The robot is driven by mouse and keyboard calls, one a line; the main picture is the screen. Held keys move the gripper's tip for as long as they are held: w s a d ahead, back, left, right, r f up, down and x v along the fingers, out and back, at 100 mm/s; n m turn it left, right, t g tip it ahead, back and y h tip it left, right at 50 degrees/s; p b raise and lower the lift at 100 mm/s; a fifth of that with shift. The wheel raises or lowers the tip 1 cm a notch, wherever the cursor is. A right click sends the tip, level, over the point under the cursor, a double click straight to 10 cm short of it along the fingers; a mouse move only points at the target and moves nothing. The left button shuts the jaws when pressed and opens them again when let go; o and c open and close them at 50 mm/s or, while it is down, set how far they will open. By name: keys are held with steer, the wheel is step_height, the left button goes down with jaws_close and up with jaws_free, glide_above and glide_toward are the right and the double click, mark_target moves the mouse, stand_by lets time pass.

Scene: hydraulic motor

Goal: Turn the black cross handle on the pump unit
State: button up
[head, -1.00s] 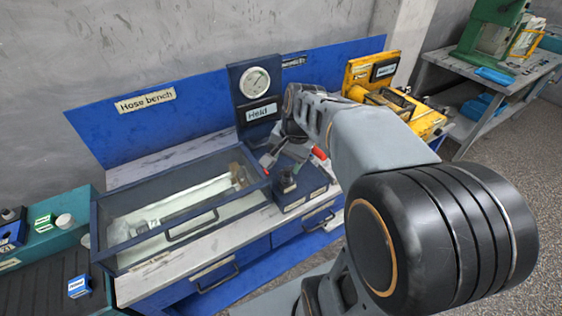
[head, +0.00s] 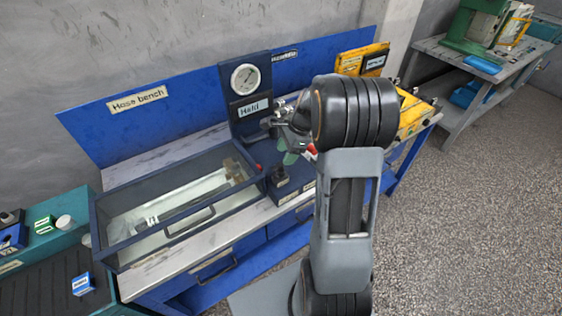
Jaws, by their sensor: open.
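The pump unit (head: 285,194) is a dark blue box on the bench with an upright gauge panel behind it. A small black part (head: 279,174) stands on its top and looks like the black cross handle, but its arms are too small to make out. My gripper (head: 291,156) is above and just behind this part, and its jaws are open. My arm covers the right part of the pump unit and some of the gripper. Whether the gripper touches the handle cannot be told.
A round gauge (head: 244,78) and a "Held" label (head: 254,108) are on the panel. Red tips show beside my gripper. A clear-lidded tray (head: 165,210) is left, a yellow unit (head: 412,115) right. Grey floor (head: 460,220) is open at the right.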

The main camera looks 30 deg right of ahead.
mark_target(280, 163)
steer(key=shift+x, duration=2.4)
steer(key=c, duration=0.9)
